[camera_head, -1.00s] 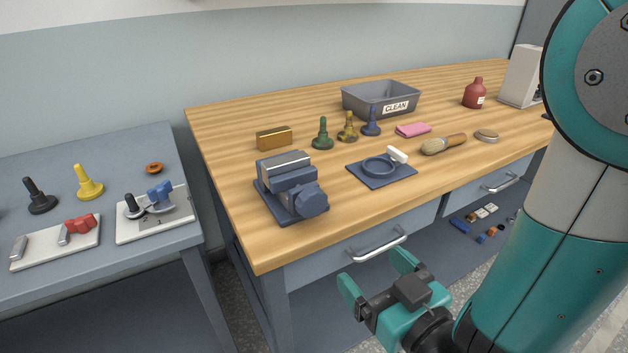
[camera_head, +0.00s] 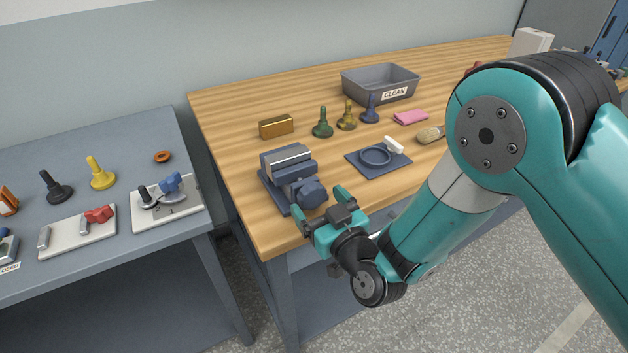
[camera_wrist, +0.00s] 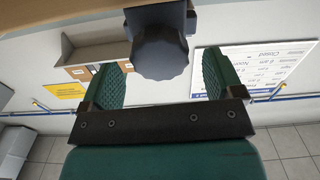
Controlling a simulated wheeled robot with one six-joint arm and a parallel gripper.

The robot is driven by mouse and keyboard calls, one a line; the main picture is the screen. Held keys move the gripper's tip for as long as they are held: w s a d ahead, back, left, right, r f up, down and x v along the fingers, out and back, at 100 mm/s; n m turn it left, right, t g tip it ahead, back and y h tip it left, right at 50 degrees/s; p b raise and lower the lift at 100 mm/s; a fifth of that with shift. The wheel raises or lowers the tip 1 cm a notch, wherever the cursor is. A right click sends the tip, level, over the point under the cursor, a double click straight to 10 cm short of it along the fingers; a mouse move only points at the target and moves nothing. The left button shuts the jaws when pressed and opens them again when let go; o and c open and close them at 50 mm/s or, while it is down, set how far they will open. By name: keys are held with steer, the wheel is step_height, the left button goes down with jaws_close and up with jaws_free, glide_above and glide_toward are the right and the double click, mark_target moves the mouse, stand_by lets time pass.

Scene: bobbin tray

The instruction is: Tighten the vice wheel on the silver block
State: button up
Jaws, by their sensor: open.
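The blue vice (camera_head: 277,188) stands at the near left corner of the wooden bench, with the silver block (camera_head: 286,155) between its jaws. Its dark blue lobed wheel (camera_head: 312,191) faces the bench's front edge. In the wrist view the wheel (camera_wrist: 160,55) shows ahead, between the two fingers and near the top. My gripper (camera_head: 320,207) is open and empty, just in front of the wheel at the bench edge. In the wrist view the fingers of my gripper (camera_wrist: 165,85) stand on either side of the wheel, with gaps; I cannot tell how far ahead it is.
A blue base with a ring and white handle (camera_head: 378,158) lies right of the vice. Behind are a brass block (camera_head: 276,127), green (camera_head: 322,124), brass and blue knobbed pieces, and a grey CLEAN bin (camera_head: 381,84). A grey side table (camera_head: 92,259) stands left.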

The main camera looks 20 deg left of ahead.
steer(key=shift+w+a+r+p, duration=0.35)
steer(key=shift+w+a+p, duration=0.3)
steer(key=shift+p, duration=2)
steer(key=shift+w+a+f+p, duration=0.1)
steer(key=shift+a+p, duration=0.05)
steer(key=shift+p, duration=0.9)
steer(key=shift+f+p, duration=0.1)
steer(key=shift+p, duration=0.2)
steer(key=shift+a+f+p, duration=0.15)
steer(key=shift+f+p, duration=0.05)
steer(key=shift+p, duration=0.1)
steer(key=shift+c, duration=0.4)
steer(key=shift+w, duration=0.1)
steer(key=c, duration=0.8)
steer(key=shift+c, duration=0.2)
